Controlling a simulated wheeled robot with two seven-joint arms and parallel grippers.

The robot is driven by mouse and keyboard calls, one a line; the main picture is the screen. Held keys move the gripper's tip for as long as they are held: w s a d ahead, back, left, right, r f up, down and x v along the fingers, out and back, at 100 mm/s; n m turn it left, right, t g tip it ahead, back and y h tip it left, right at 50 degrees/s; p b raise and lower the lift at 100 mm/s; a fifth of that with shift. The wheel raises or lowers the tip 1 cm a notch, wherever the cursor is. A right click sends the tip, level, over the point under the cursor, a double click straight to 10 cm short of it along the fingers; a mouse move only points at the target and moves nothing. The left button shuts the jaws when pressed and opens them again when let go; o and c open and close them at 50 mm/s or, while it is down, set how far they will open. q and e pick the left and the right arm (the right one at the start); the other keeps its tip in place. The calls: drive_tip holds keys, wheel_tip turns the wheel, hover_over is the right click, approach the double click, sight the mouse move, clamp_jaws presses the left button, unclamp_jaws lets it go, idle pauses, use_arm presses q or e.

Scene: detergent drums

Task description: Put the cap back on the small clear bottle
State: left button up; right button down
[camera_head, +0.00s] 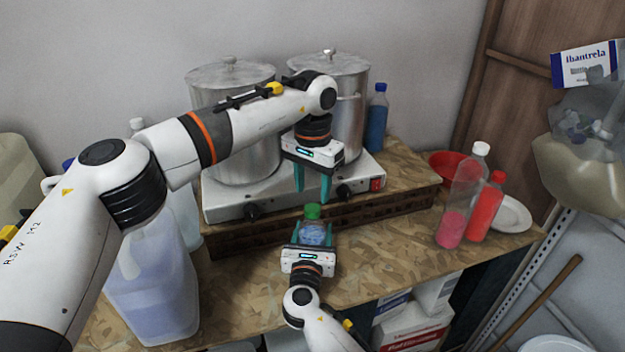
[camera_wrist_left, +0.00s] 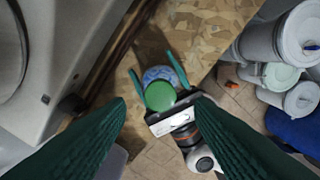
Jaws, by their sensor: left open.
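The small clear bottle (camera_head: 313,234) stands upright at the front of the wooden worktop, with bluish contents. The green cap (camera_head: 312,211) sits on top of its neck; I cannot tell how tightly. In the left wrist view the cap (camera_wrist_left: 160,96) covers the middle of the bottle (camera_wrist_left: 158,73). My right gripper (camera_head: 312,240) has its teal fingers on both sides of the bottle, closed around its body. My left gripper (camera_head: 312,193) points down above and slightly behind the cap, fingers apart and empty. In the left wrist view the cap lies between its fingers, beyond the tips.
Behind stands a hot plate (camera_head: 225,203) with two steel pots on a wooden riser. A pink bottle (camera_head: 452,222), a red bottle (camera_head: 487,212) and a white plate (camera_head: 514,214) are at right. A large jug (camera_head: 155,285) stands at left. Worktop between is clear.

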use_arm(q)
drive_tip(key=n, duration=0.5)
drive_tip(key=shift+r, duration=0.25)
drive_tip(key=n, duration=0.4)
drive_tip(key=shift+r, duration=0.15)
drive_tip(key=n, duration=0.6)
drive_tip(key=shift+r+n, duration=0.25)
drive_tip(key=shift+n, duration=0.15)
drive_tip(key=n, duration=0.4)
drive_tip(key=shift+r, duration=0.15)
drive_tip(key=n, duration=0.6)
drive_tip(key=shift+r+n, duration=0.25)
drive_tip(key=shift+n, duration=0.15)
drive_tip(key=n, duration=0.4)
drive_tip(key=shift+r, duration=0.15)
drive_tip(key=n, duration=0.6)
drive_tip(key=shift+r+n, duration=0.25)
drive_tip(key=shift+n, duration=0.05)
drive_tip(key=n, duration=0.5)
drive_tip(key=shift+r, duration=0.2)
